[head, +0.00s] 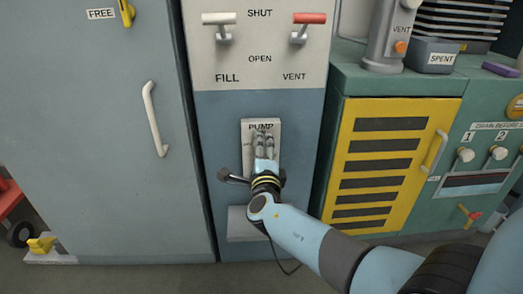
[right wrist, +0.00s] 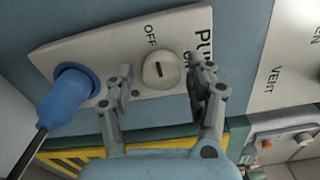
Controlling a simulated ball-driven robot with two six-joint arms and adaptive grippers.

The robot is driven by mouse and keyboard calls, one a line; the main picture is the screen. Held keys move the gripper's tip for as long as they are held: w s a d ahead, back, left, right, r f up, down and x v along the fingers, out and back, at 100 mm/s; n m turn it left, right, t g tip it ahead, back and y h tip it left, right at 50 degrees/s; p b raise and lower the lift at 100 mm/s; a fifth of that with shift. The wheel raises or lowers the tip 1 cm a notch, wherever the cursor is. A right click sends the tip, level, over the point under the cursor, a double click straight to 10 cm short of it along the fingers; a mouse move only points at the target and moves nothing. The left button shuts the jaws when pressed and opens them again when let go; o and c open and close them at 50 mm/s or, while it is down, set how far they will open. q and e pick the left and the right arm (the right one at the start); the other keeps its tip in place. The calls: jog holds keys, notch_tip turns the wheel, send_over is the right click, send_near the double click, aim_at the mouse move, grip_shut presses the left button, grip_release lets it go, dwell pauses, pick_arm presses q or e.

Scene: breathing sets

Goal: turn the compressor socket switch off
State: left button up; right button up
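The compressor socket plate, marked PUMP, is on the blue-grey panel; its white top edge (head: 262,122) shows in the head view. In the right wrist view the plate (right wrist: 105,45) carries a round pale switch knob (right wrist: 164,71) with a dark slot, beside the word OFF. A blue plug (right wrist: 66,97) with a dark cable sits in the socket. My right gripper (head: 264,138) covers much of the plate in the head view. In the right wrist view the gripper (right wrist: 165,84) is open, its fingers on either side of the knob; contact cannot be told. My left gripper is not in view.
Above the plate, a white panel (head: 258,45) holds a white FILL lever (head: 221,20) and a red VENT lever (head: 308,19). A yellow slatted door (head: 388,160) stands to the right. A grey door (head: 100,120) with a white handle (head: 154,118) is at left.

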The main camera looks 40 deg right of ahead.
jog(key=shift+o, duration=0.4)
jog(key=shift+s, duration=0.1)
jog(key=v, duration=1.2)
